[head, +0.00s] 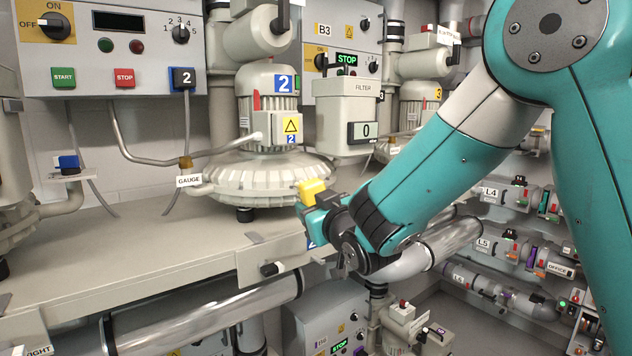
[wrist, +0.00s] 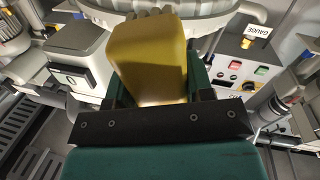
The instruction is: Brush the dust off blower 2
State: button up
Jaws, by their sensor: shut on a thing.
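Blower 2 (head: 258,178) stands on the grey bench left of my arm in the head view. It has a pale ribbed round housing and an upright motor (head: 268,88) with a blue 2 plate. My gripper (head: 314,200) is shut on a yellow brush (head: 312,187), in front and to the right of the housing. In the wrist view the brush (wrist: 150,60) fills the space between the fingers, with pale bristles at its far end near the housing (wrist: 170,22). I cannot tell whether the bristles touch it. I cannot make out any distinct dust.
The filter box (head: 350,115) stands right of the motor, close behind my gripper. A gauge tag (head: 189,181) and pipe are at the left. A panel with start and stop buttons (head: 124,78) is above. The bench (head: 120,255) is clear in front of the blower.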

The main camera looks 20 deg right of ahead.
aim_at(294, 181)
jog(key=r, duration=0.2)
jog(key=shift+s+a+r, duration=0.1)
jog(key=shift+s+r, duration=0.15)
jog(key=shift+r, duration=0.1)
jog(key=shift+w+p, duration=0.2)
jog(key=shift+p, duration=0.1)
jog(key=shift+w+a+p, duration=0.15)
jog(key=shift+w+p, duration=0.5)
jog(key=shift+w, duration=0.75)
jog(key=shift+w+a+p, duration=0.15)
jog(key=shift+w+p, duration=0.5)
jog(key=shift+w, duration=0.7)
jog(key=shift+w+a, duration=0.15)
jog(key=shift+w, duration=1.05)
jog(key=d, duration=0.2)
jog(key=d+b, duration=0.1)
jog(key=d, duration=0.1)
jog(key=shift+w+f, duration=0.15)
jog(key=shift+w, duration=0.05)
